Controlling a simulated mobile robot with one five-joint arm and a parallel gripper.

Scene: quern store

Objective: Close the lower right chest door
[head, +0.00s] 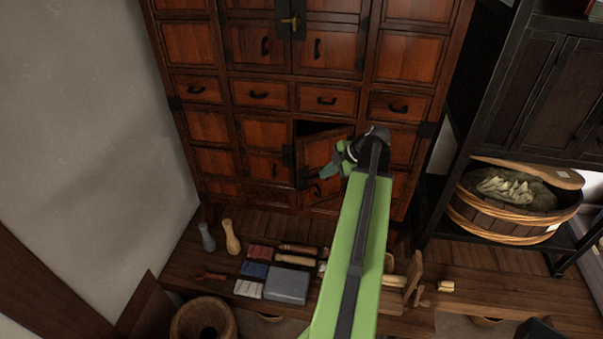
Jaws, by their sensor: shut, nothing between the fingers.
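The wooden chest (207,124) stands against the back wall, with reddish panels and black metal fittings. Its lower right door (316,149) is ajar. A dark gap shows along its top and left edge, and the door's free edge with black fittings stands out from the front. My gripper (324,172) is shut and empty, in front of the door's middle and just above its black handle. I cannot tell whether it touches the door. My green arm and dark wrist hide the door's right part and hinge side.
A low wooden bench (222,270) below the chest holds a grey box (287,285), small cloth bundles and wooden tools. A woven basket (203,320) stands at the front left. A dark shelf at right holds a wooden tub (500,218) with a sack.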

